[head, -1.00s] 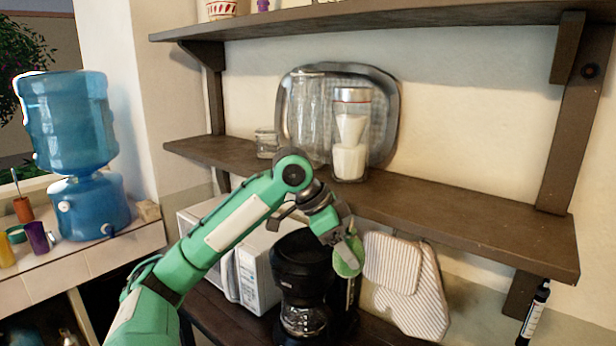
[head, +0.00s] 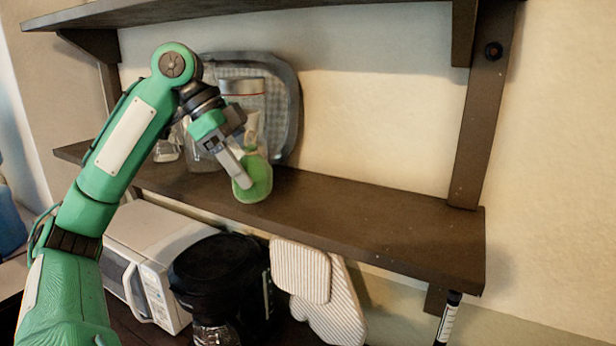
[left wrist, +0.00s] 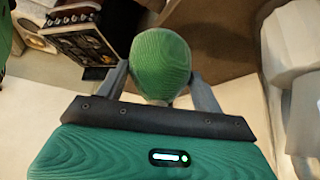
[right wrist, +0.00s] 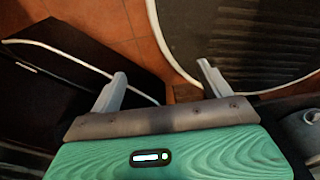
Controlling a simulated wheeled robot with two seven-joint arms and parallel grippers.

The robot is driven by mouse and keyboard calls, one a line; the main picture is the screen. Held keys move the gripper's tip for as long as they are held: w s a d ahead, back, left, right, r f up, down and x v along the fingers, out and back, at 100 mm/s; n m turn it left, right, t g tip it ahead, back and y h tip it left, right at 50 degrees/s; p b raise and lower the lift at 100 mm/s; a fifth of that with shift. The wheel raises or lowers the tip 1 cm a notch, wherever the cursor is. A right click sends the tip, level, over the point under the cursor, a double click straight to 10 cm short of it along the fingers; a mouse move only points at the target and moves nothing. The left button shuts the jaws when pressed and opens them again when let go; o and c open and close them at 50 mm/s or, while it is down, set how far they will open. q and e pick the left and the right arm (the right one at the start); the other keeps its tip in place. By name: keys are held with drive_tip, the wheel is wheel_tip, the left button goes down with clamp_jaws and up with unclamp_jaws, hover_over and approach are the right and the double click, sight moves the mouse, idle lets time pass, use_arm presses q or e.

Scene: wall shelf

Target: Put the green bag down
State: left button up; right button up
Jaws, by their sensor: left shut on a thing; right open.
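The green bag (head: 253,182) is a small rounded green bundle with a paler narrow top. My left gripper (head: 238,168) is shut on it, with one finger on each side in the left wrist view. My right gripper (right wrist: 161,73) is open and empty, seen only in the right wrist view, above a tiled floor.
A large grey tray (head: 289,100) leans on the wall behind the jars. The middle shelf is bare to the right of the bag. Below are a white microwave (head: 150,245), a black coffee maker (head: 215,270) and hanging striped mitts (head: 300,270). An upper shelf (head: 260,10) runs overhead.

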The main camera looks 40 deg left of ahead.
sight(255, 146)
use_arm(q)
drive_tip(key=w+d+p, duration=0.2)
drive_tip(key=shift+d+r, duration=0.3)
drive_tip(key=shift+r, duration=0.1)
drive_tip(key=w+d+p, duration=0.2)
drive_tip(key=w+d, duration=0.1)
drive_tip(key=d, duration=0.1)
drive_tip(key=w+d+p, duration=0.5)
drive_tip(key=d+p, duration=0.1)
drive_tip(key=d, duration=0.1)
drive_tip(key=shift+w+d+f, duration=0.3)
drive_tip(key=shift+w+f, duration=0.05)
drive_tip(key=shift+w, duration=0.05)
drive_tip(key=shift+d+f+p, duration=0.1)
drive_tip(key=shift+f+p, duration=0.05)
drive_tip(key=shift+p, duration=0.15)
drive_tip(key=shift+s+f+p, duration=0.1)
drive_tip(key=shift+f+p, duration=0.4)
drive_tip(key=shift+f, duration=1.2)
use_arm(e)
wheel_tip(255, 146, up, 12)
drive_tip(key=shift+s+r, duration=0.25)
drive_tip(key=shift+s, duration=0.1)
drive_tip(key=shift+d, duration=0.15)
